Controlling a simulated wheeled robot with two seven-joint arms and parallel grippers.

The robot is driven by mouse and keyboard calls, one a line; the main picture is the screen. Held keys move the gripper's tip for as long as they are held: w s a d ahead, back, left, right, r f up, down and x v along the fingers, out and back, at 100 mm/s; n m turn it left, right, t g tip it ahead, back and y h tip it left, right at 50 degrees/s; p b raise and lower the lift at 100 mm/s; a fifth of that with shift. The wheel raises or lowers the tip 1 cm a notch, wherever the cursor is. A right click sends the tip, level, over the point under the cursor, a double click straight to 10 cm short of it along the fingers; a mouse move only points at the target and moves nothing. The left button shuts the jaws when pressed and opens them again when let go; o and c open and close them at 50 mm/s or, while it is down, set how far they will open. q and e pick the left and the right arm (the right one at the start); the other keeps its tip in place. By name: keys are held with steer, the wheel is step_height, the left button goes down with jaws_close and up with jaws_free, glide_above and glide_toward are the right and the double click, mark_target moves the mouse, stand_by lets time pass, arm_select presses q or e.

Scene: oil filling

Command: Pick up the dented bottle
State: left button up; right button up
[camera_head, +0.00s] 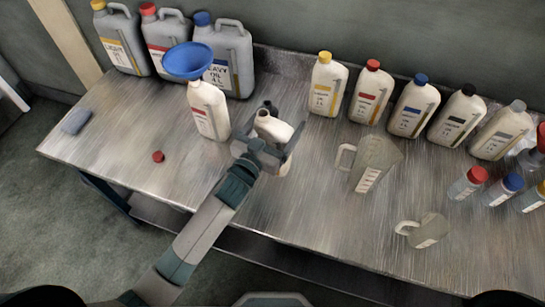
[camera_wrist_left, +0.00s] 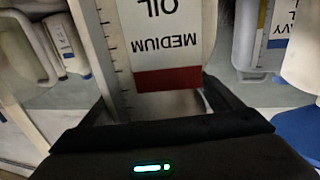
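A cream bottle with an uncapped neck (camera_head: 276,129) stands between the fingers of my left gripper (camera_head: 272,143), near the table's left-middle part. In the left wrist view its label (camera_wrist_left: 168,45) reads MEDIUM OIL upside down, with a red band. The fingers (camera_wrist_left: 160,105) lie along both sides of the bottle and appear shut on it. Much of its body is hidden by the gripper, and no dent shows clearly. Whether its base is off the table cannot be seen. My right gripper is not in view.
Just left stands a white bottle (camera_head: 209,115) with a blue funnel (camera_head: 188,61) on top. Large grey canisters (camera_head: 170,37) stand behind. A clear jug (camera_head: 374,161), a smaller cup (camera_head: 428,232) and several capped bottles (camera_head: 369,95) are right. A red cap (camera_head: 158,156) lies left.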

arm_select(q)
steer(key=shift+c, duration=0.9)
steer(key=shift+r, duration=0.3)
steer(key=s+d+r+b, duration=0.3)
steer(key=s+d+r, duration=0.2)
steer(key=s+r, duration=0.5)
steer(key=shift+s+r+b, duration=0.2)
steer(key=shift+b, duration=0.2)
stand_by(0.7)
steer(key=shift+r, duration=0.2)
stand_by(0.4)
